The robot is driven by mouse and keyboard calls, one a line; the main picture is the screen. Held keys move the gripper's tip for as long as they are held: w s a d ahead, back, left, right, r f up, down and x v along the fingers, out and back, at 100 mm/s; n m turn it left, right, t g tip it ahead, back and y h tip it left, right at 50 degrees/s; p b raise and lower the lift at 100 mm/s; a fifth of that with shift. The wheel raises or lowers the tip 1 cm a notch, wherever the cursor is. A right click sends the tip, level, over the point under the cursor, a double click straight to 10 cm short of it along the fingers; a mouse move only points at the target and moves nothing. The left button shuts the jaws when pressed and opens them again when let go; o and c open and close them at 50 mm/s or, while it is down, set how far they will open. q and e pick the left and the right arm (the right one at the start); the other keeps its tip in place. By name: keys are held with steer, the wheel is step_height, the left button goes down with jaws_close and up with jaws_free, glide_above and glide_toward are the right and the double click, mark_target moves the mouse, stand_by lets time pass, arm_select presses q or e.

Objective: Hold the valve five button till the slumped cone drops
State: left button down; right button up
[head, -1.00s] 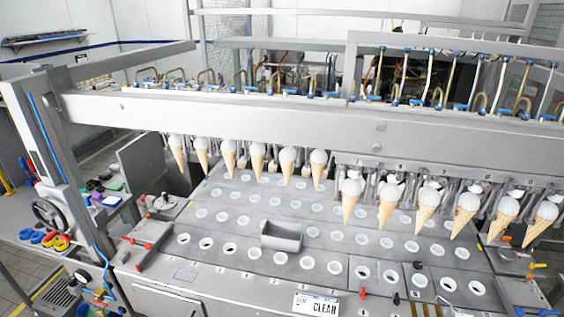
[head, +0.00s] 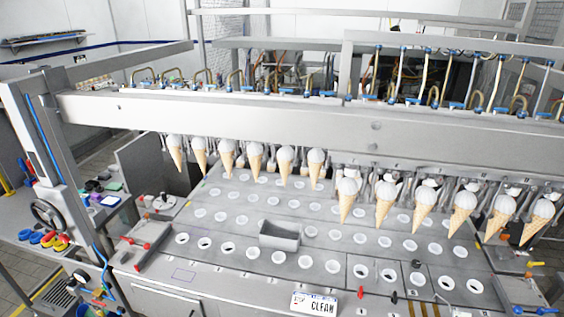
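A row of ice cream cones hangs point-down under the machine's crossbeam in the head view. The left group includes the leftmost cone (head: 175,153) and a cone near the middle (head: 315,168). The right group hangs nearer and looks larger, from one cone (head: 347,199) to the rightmost cone (head: 538,219). Some cones at the right lean, such as this tilted cone (head: 463,212); I cannot tell which one is the slumped cone. I cannot make out a button marked valve five. Neither of my grippers is in view.
A grey metal plate (head: 330,219) with rows of round holes lies below the cones. A grey open bin (head: 280,236) sits on it. A side bench (head: 40,256) with coloured tools stands at the left.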

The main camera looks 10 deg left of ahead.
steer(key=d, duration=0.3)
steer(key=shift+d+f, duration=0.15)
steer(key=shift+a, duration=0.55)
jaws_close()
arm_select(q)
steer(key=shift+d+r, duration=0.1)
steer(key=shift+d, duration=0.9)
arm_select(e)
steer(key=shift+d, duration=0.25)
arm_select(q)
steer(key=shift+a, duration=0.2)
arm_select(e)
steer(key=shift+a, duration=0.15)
